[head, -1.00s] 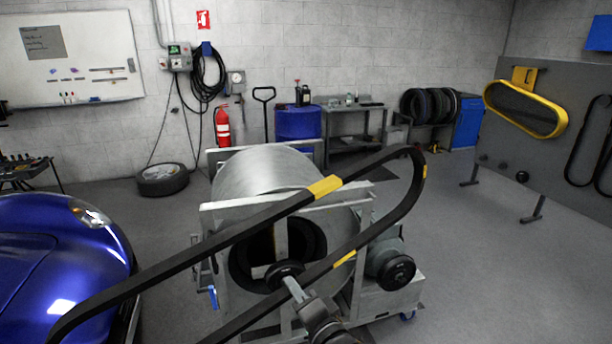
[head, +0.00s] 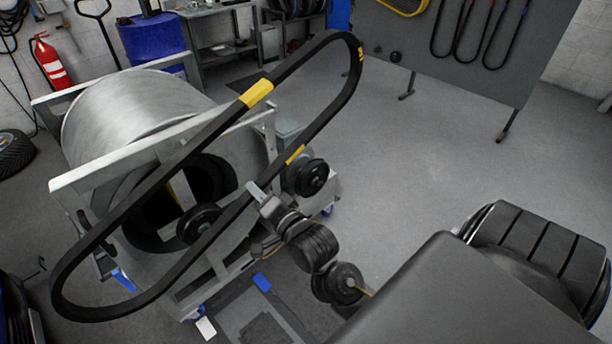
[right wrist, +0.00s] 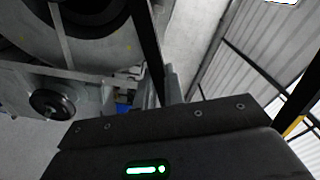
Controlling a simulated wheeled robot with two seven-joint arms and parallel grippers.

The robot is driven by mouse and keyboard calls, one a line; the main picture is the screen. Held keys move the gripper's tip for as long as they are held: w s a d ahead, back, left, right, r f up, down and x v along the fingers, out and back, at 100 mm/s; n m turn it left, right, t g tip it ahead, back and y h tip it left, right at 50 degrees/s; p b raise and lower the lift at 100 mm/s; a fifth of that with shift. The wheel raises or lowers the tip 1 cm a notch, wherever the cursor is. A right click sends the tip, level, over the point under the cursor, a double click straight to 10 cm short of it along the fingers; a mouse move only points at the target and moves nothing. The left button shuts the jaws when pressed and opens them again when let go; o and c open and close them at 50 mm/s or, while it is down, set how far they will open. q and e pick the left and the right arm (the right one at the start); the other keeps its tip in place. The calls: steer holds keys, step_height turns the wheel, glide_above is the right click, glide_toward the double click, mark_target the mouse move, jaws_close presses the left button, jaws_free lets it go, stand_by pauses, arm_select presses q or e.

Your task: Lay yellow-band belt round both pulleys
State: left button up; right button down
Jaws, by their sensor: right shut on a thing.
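The black yellow-band belt (head: 256,93) is a long slanting loop in the head view, in front of the dynamometer. My right gripper (head: 258,198) is shut on its lower strand, near a yellow band. The hub pulley (head: 198,223), dark and round, is at the drum's open end, left of the gripper. The second dark pulley (head: 311,178) is to the right, on the motor side. The lower strand crosses the picture between the two pulleys; its depth relative to them is unclear. The right wrist view shows a belt strand (right wrist: 149,50) and one dark pulley (right wrist: 52,104). My left gripper is not seen.
The dynamometer's metal drum (head: 130,110) and pale frame (head: 130,165) stand behind the belt. A blue barrel (head: 152,40) and workbench (head: 225,45) are farther back. A grey panel (head: 470,50) with hanging belts is at upper right. Open floor lies right of the dynamometer.

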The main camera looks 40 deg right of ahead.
steer(key=w+d+f+n+b, duration=0.3)
steer(key=d+f+n+b, duration=0.2)
steer(key=f+n, duration=0.6)
steer(key=w+d+f+n+b, duration=0.2)
steer(key=d+f+n+b, duration=0.3)
steer(key=f+n, duration=0.6)
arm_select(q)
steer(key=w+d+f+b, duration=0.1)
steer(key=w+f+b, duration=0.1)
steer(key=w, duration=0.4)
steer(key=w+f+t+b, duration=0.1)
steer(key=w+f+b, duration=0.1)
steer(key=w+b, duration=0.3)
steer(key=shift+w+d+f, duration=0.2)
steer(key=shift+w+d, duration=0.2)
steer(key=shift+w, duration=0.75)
arm_select(e)
steer(key=w+d+f+n, duration=0.2)
steer(key=d+f+n, duration=0.4)
steer(key=d, duration=0.4)
steer(key=shift+d+n+y, duration=0.15)
steer(key=shift+n+y, duration=0.15)
steer(key=shift+n, duration=0.2)
steer(key=shift+f, duration=0.1)
